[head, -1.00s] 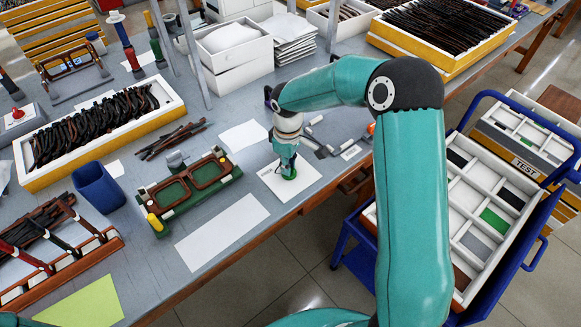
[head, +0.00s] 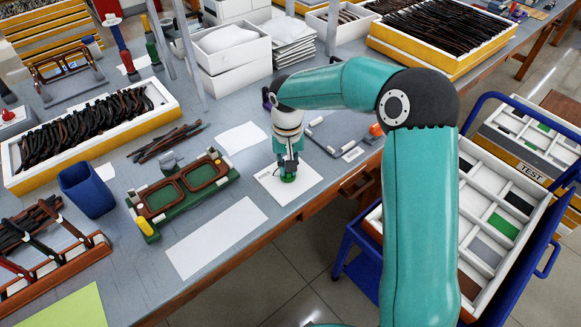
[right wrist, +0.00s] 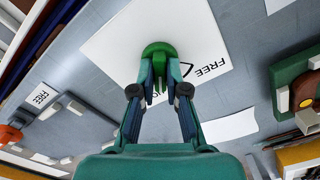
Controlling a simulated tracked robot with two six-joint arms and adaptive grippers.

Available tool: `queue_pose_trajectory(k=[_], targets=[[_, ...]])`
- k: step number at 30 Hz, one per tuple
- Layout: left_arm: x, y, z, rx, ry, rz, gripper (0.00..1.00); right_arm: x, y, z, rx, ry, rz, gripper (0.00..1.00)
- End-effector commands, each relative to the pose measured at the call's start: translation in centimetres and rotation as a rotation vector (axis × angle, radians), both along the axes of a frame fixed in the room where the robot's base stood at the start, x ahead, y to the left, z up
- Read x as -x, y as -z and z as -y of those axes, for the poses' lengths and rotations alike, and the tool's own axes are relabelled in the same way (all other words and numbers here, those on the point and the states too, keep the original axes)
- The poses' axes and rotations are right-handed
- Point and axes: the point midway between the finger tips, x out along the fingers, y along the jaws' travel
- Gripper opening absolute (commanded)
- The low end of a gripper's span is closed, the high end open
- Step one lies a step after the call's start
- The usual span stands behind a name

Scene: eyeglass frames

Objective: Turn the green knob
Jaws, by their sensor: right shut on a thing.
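The green knob (head: 288,178) sits on a white printed sheet (head: 265,178) on the grey bench, near its front edge. My right gripper (head: 288,167) points straight down over it from above. In the right wrist view the gripper (right wrist: 159,78) has its two fingers on either side of the round green knob (right wrist: 158,50), shut on it. The sheet (right wrist: 110,45) shows the word FREE and a curved black mark; the rest of its print is hidden behind the fingers. My left gripper is not in view.
A green fixture with brown eyeglass frames (head: 185,190) stands left of the sheet, with a blank paper (head: 215,237) in front. A blue cup (head: 87,190) stands further left. A blue trolley (head: 360,250) with a compartment tray is at the right, off the bench.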

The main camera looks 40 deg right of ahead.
Motion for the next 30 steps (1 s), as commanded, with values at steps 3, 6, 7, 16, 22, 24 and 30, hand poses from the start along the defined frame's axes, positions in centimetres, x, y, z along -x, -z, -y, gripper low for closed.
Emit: queue_pose_trajectory(k=[3,6,7,16,22,24,30], targets=[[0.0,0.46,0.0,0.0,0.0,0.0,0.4,-0.39,-0.22,0.15,0.003,0.084,0.016,0.0],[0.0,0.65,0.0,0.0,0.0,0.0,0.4,-0.38,-0.25,0.15,0.002,0.141,0.016,0.0],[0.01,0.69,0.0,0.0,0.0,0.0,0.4,-0.38,-0.26,0.15,0.002,0.154,0.016,0.0],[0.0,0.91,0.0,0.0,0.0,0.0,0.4,-0.41,-0.36,0.16,0.002,0.234,0.018,0.0],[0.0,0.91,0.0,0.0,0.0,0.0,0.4,-0.42,-0.39,0.16,0.002,0.241,0.019,0.0],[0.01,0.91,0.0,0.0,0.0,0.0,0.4,-0.42,-0.4,0.17,0.002,0.241,0.019,0.0],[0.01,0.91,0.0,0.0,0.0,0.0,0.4,-0.4,-0.41,0.17,0.001,0.241,0.018,0.22]])
